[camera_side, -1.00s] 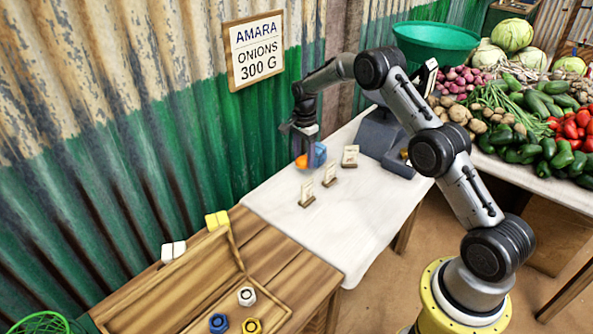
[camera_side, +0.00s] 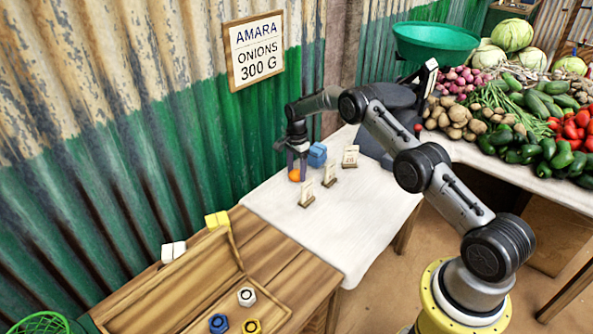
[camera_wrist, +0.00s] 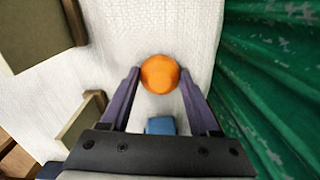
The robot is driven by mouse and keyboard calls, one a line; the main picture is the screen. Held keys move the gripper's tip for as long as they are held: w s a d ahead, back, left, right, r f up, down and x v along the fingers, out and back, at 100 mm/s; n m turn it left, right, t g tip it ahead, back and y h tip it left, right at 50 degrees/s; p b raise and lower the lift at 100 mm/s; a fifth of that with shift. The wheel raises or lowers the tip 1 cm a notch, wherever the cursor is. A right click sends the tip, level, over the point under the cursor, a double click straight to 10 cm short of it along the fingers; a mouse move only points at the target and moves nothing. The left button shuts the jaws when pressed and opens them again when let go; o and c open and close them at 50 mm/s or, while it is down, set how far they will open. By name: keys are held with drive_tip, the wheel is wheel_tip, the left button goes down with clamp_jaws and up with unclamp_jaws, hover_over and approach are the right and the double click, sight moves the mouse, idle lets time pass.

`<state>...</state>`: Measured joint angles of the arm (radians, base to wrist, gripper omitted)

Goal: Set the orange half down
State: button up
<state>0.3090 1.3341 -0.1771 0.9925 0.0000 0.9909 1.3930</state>
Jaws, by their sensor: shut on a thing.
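The orange half (camera_side: 294,175) shows as a round orange piece at the lower end of my gripper (camera_side: 297,172), just over the white cloth (camera_side: 345,225). In the wrist view the orange half (camera_wrist: 160,74) sits between the two fingertips of my gripper (camera_wrist: 161,80), which are shut on it. I cannot tell whether it touches the cloth. A blue block (camera_side: 317,154) stands on the cloth just behind and to the right of my gripper; part of it shows in the wrist view (camera_wrist: 160,125).
Small cards in wooden stands (camera_side: 350,156), (camera_side: 329,174), (camera_side: 306,194) stand right of my gripper. The green corrugated wall (camera_side: 215,165) rises close on the left. A wooden tray (camera_side: 238,255) lies in front. The front of the cloth is clear.

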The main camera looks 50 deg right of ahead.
drive_tip(key=shift+f, duration=0.15)
drive_tip(key=o, duration=1.3)
drive_tip(key=shift+o, duration=0.2)
wheel_tip(320, 180, up, 12)
wheel_tip(320, 180, up, 13)
drive_tip(key=n+t, duration=0.1)
drive_tip(key=n, duration=0.3)
hover_over(296, 171)
drive_tip(key=s+a, duration=0.4)
drive_tip(key=a, duration=0.1)
drive_tip(key=s+a+r+n+t, duration=0.2)
drive_tip(key=s+a+r+n, duration=0.35)
drive_tip(key=s+r, duration=0.5)
drive_tip(key=s+a+r+n+t, duration=0.1)
drive_tip(key=s+a+r+n, duration=0.15)
drive_tip(key=s, duration=0.45)
drive_tip(key=s+a+r+n, duration=0.1)
drive_tip(key=s+a+n, duration=0.15)
drive_tip(key=s, duration=0.45)
drive_tip(key=s+a+f+n, duration=0.1)
drive_tip(key=s+f+n, duration=0.1)
drive_tip(key=s, duration=0.5)
drive_tip(key=s+a+f+n+t, duration=0.1)
drive_tip(key=s+a+f+n, duration=0.1)
drive_tip(key=s, duration=0.5)
drive_tip(key=shift+f+n+t, duration=0.3)
drive_tip(key=shift+f+n, duration=0.15)
drive_tip(key=shift+f, duration=0.15)
